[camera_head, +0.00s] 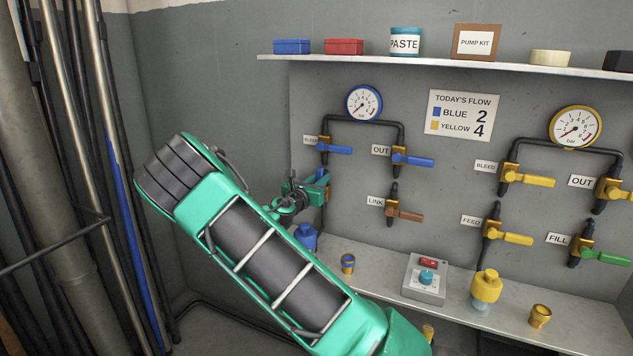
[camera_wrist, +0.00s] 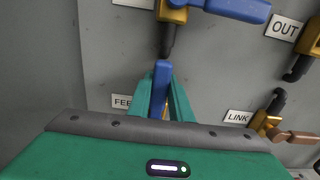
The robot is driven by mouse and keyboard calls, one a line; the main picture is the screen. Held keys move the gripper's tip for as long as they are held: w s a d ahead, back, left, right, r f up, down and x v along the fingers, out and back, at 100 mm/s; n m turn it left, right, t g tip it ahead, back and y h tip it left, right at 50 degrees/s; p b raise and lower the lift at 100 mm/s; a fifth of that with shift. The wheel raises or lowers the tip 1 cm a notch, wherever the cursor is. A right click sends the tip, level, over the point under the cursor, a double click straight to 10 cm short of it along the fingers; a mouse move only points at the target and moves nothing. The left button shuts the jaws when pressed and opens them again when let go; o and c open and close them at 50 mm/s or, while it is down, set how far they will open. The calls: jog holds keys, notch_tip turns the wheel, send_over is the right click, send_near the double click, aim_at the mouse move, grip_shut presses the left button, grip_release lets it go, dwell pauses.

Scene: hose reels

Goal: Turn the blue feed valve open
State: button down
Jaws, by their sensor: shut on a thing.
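The blue feed valve's handle (camera_wrist: 161,80) stands between the fingers of my gripper (camera_wrist: 162,100) in the wrist view, beside a partly hidden label starting "FEE". The fingers are shut on the handle. In the head view my gripper (camera_head: 318,186) is at the wall panel, left of the LINK valve and below the blue bleed valve. There the feed valve's body and label are mostly hidden behind my gripper. The handle runs along the fingers in the wrist view; its exact angle to the pipe is unclear.
The blue bleed valve (camera_head: 337,149) sits just above, the blue OUT valve (camera_head: 412,160) to the right, and the brown LINK handle (camera_head: 408,215) below that. Yellow valves and a green FILL handle (camera_head: 605,258) are farther right. A ledge (camera_head: 380,266) with a control box (camera_head: 425,280) runs below.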

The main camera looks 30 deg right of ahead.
jog(key=shift+w+a+f, duration=0.1)
jog(key=shift+w+a, duration=0.05)
jog(key=shift+w, duration=0.1)
jog(key=c, duration=1.6)
grip_release()
jog(key=shift+w+f, duration=0.1)
jog(key=shift+f, duration=0.05)
jog(key=v, duration=1)
jog(key=shift+s+a, duration=0.25)
jog(key=shift+s, duration=0.05)
